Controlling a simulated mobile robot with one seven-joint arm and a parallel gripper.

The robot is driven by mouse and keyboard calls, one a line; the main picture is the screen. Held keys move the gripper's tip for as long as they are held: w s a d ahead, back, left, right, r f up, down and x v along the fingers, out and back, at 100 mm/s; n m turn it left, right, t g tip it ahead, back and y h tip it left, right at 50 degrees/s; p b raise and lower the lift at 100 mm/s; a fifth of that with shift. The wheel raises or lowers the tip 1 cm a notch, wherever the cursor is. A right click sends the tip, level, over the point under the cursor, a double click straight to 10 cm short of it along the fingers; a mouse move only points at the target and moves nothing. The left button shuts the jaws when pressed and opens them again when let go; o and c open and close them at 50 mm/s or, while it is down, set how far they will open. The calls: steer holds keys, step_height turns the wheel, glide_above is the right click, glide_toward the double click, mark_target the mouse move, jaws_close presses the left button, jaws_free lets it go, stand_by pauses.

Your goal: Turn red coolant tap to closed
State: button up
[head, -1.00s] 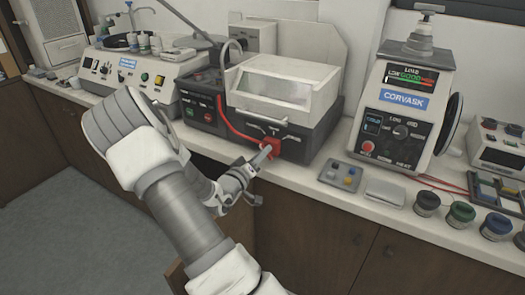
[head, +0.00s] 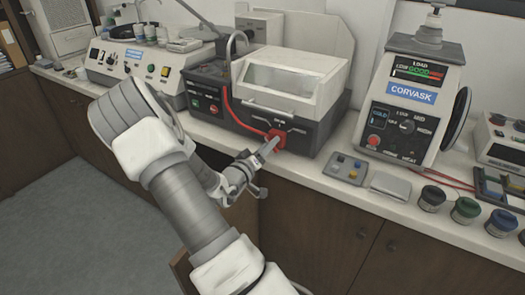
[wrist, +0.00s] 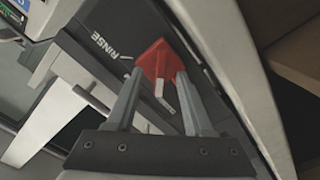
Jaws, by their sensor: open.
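The red coolant tap (head: 277,139) is on the front of the dark-based machine with a clear hood, at the end of a red hose. In the wrist view the red tap body (wrist: 154,58) shows just beyond the fingertips, with a small pale lever (wrist: 164,92) reaching back between the fingers. My gripper (head: 267,151) is at the front of the tap. In the wrist view my gripper (wrist: 160,74) is open, with one finger on each side of the lever. Whether a finger touches the tap I cannot tell.
The machine (head: 290,85) stands on a pale counter (head: 330,190). To its right are a grey button box (head: 345,168), the CORVASK press (head: 412,100) and several lidded jars (head: 465,210). A control unit (head: 140,70) stands to the left. The floor before the cabinets is clear.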

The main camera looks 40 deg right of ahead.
steer(key=p+v, duration=0.1)
steer(key=v, duration=1.6)
steer(key=shift+a, duration=0.2)
steer(key=shift+r, duration=0.1)
